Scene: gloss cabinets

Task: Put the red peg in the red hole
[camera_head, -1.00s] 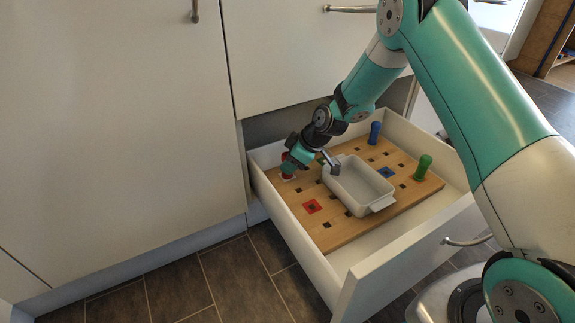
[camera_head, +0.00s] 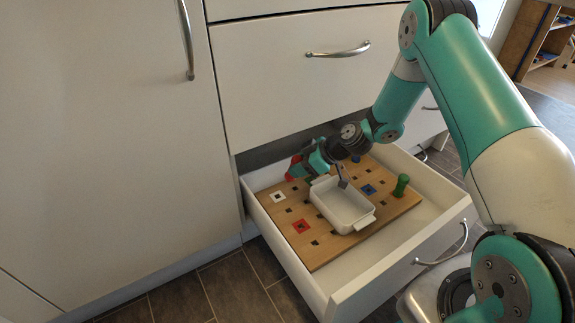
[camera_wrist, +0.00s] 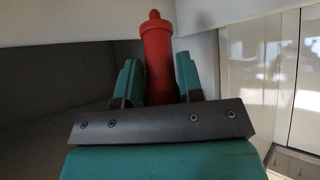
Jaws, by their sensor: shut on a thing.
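The red peg (camera_head: 292,168) is held in my gripper (camera_head: 299,165) above the back left part of the pegboard. In the wrist view the red peg (camera_wrist: 157,58) stands between the two teal fingers of my gripper (camera_wrist: 159,75), which are shut on it. The lower end of the peg is hard to make out in the head view. The red-marked hole (camera_head: 301,226) is near the left front part of the wooden board (camera_head: 325,250), uncovered and in front of the gripper. A white-marked hole (camera_head: 278,197) below the gripper is empty.
A white dish (camera_head: 360,226) sits on the board, right of the red hole. A green peg (camera_head: 401,185) stands at right, near a blue-marked hole (camera_head: 368,190). A blue peg (camera_head: 356,158) is mostly hidden behind my arm. Drawer walls (camera_head: 285,249) surround the board.

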